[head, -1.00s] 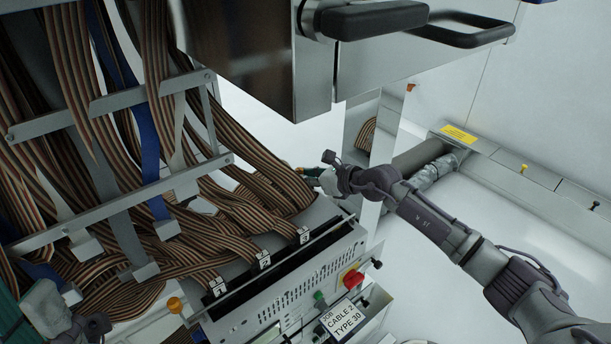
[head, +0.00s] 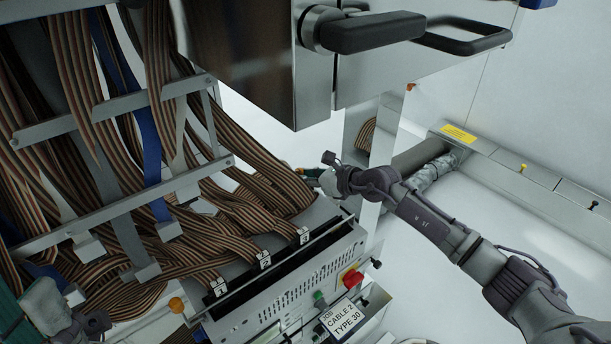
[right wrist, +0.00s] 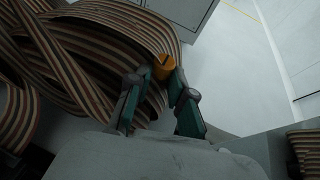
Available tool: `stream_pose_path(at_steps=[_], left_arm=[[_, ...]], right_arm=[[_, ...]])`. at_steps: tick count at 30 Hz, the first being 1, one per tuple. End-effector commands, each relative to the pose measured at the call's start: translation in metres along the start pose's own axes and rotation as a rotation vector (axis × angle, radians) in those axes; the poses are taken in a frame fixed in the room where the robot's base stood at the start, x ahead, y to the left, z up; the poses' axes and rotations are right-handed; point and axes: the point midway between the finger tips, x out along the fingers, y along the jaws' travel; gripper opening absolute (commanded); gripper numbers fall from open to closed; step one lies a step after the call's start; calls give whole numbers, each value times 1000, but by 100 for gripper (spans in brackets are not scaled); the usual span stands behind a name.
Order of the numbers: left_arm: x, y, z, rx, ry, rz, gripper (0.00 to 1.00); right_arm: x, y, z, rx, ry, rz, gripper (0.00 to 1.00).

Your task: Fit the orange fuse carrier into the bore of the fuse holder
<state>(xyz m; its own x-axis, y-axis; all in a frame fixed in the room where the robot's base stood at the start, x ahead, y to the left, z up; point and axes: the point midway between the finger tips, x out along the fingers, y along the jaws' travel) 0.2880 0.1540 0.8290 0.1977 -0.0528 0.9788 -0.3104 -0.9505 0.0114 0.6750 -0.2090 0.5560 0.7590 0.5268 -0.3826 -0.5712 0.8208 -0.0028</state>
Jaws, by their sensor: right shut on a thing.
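The orange fuse carrier (right wrist: 163,66), a short cylinder with a dark slot in its end, sits between the teal fingertips of my right gripper (right wrist: 160,84). The gripper is shut on it. In the head view my right gripper (head: 311,172) is small and far off, beyond the top corner of the panel, beside the ribbon cables. The fuse holder and its bore cannot be made out in either view. My left gripper (head: 12,312) shows only in part at the lower left edge, and its fingertips are not clear.
Striped ribbon cables (right wrist: 75,60) lie close around my right gripper. A steel door with a black handle (head: 375,31) overhangs above. White floor lies to the right.

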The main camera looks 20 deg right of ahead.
Motion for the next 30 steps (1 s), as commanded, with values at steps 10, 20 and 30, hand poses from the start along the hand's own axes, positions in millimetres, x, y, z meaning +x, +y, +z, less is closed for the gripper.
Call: stream_pose_path(at_steps=[10,20,30], left_arm=[[-2,0,0,0,1,0,37],[-7,0,1,0,1,0,37],[-12,0,2,0,1,0,37]], right_arm=[[1,0,-3,0,0,0,3],[5,0,-11,0,0,0,3],[8,0,-18,0,-1,0,3]])
